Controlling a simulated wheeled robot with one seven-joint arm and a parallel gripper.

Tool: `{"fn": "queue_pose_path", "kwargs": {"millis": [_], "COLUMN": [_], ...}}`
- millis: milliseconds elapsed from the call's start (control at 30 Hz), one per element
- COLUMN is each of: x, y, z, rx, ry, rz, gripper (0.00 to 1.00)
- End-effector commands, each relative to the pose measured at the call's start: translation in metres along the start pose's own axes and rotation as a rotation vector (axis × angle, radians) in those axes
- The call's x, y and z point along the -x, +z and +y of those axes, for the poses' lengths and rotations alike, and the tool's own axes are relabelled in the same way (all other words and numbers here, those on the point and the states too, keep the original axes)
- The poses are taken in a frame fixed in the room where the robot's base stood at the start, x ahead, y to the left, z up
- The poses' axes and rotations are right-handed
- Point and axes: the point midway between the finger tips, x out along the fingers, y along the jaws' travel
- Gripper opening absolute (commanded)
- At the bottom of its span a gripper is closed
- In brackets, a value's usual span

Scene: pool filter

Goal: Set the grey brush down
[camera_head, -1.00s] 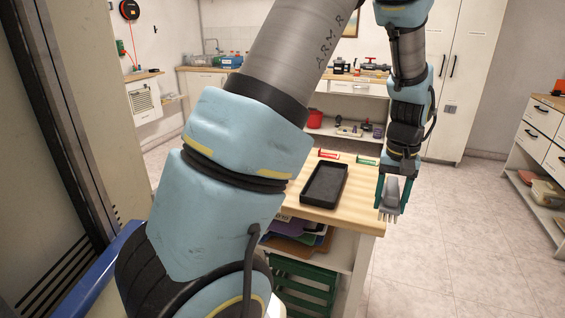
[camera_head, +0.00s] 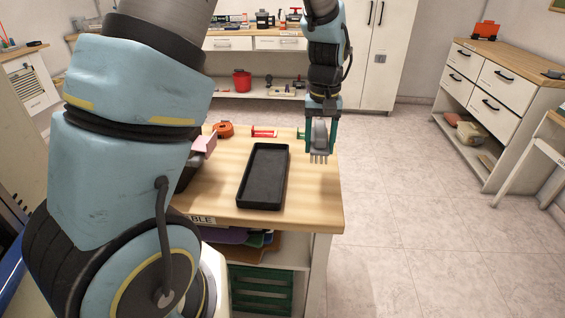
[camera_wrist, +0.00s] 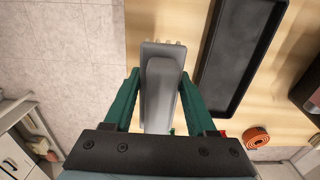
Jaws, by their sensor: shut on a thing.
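The grey brush (camera_head: 319,139) hangs in my gripper (camera_head: 320,128), bristles pointing down, over the right part of the wooden tabletop (camera_head: 310,202). In the wrist view the grey brush (camera_wrist: 161,85) sits between the two green fingers of my gripper (camera_wrist: 160,90), which are shut on it. The brush is right of the black tray (camera_head: 263,178) in the head view, apart from it. The tray is empty and also shows in the wrist view (camera_wrist: 232,60). Whether the bristles touch the tabletop cannot be told.
An orange tape roll (camera_head: 223,129), a red-handled item (camera_head: 264,132) and a pink block (camera_head: 204,144) lie along the table's back and left. Bare wood lies in front of and right of the tray. The table's right edge is close to the brush, with open floor (camera_head: 420,180) beyond.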

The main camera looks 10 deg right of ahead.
Motion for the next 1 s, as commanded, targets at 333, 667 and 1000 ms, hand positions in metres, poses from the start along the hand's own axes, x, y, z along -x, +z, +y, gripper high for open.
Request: {"fn": "queue_pose_path", "kwargs": {"millis": [333,667,1000], "x": [-0.051,-0.091,-0.096], "y": [0.001,0.001,0.001], "z": [-0.001,-0.001,-0.001], "rx": [0.001,0.001,0.001], "ry": [-0.002,-0.002,-0.001], "rz": [-0.003,-0.004,-0.002], "gripper": [0.05,0.05,0.05]}}
